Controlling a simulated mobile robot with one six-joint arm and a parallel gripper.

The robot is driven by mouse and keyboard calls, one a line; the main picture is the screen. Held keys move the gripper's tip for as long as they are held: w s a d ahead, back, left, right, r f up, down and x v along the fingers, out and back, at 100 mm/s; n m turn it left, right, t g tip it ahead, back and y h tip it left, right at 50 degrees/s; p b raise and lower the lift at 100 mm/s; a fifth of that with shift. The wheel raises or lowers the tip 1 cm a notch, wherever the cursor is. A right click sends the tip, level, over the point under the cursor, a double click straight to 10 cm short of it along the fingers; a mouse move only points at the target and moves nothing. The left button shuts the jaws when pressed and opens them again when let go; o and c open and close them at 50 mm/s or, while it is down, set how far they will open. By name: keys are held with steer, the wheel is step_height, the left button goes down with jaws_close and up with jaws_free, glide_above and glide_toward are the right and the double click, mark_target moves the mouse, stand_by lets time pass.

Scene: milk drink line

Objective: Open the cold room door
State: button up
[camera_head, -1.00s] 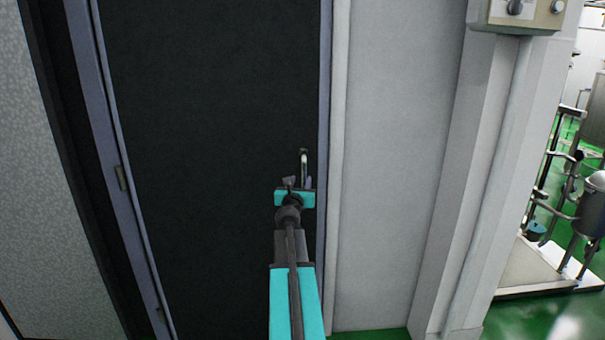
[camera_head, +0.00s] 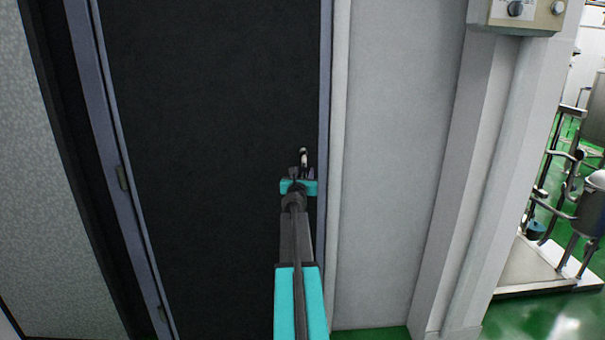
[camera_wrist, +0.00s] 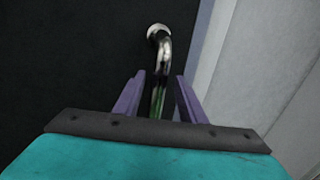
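The cold room door (camera_head: 220,120) is a dark panel in a blue-grey frame, and it looks closed. Hinges show on its left side. Its metal handle (camera_head: 303,155) is near the right edge, partly hidden by my gripper (camera_head: 303,174). In the wrist view the curved shiny handle (camera_wrist: 160,55) comes down from its round mount and runs between the two purple fingers of my gripper (camera_wrist: 157,88). The fingers are open, with a gap on each side of the handle. The lower end of the handle is hidden behind the gripper body.
A light grey wall panel (camera_head: 400,150) and a pillar (camera_head: 475,190) stand right of the door. A control box (camera_head: 525,14) is on the pillar. Metal process equipment (camera_head: 590,205) stands farther right on green floor (camera_head: 545,312). A speckled grey wall (camera_head: 35,200) is at left.

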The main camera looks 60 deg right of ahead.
steer(key=shift+w+d, duration=0.25)
steer(key=shift+d, duration=0.25)
steer(key=shift+c, duration=0.3)
jaws_close()
steer(key=shift+a, duration=0.3)
steer(key=shift+d, duration=0.1)
